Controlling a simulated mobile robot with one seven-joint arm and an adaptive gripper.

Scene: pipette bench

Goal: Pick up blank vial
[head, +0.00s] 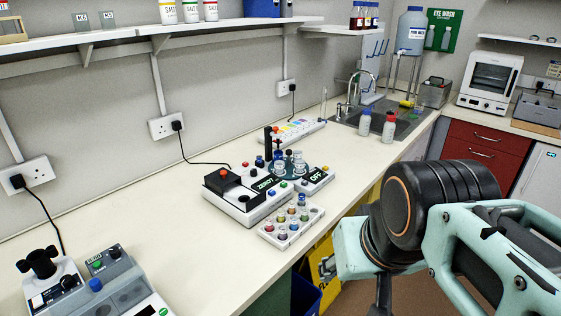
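A white vial rack (268,233) stands near the front edge of the bench, holding several small vials with coloured caps. One vial (302,199) at the back of the rack stands higher than the others, with a blue-grey top. No label can be read at this size, so I cannot tell which vial is the blank. My gripper (335,268) is at the lower right, in front of the bench edge and apart from the rack. My own arm covers part of it, and I cannot see whether its fingers are apart.
A white instrument (245,207) marked ZERO and a small OFF display (316,177) stand just behind the rack. Two bottles (389,127) (365,123) stand by the sink (405,122). A grey device (121,287) is at the lower left. The bench between is clear.

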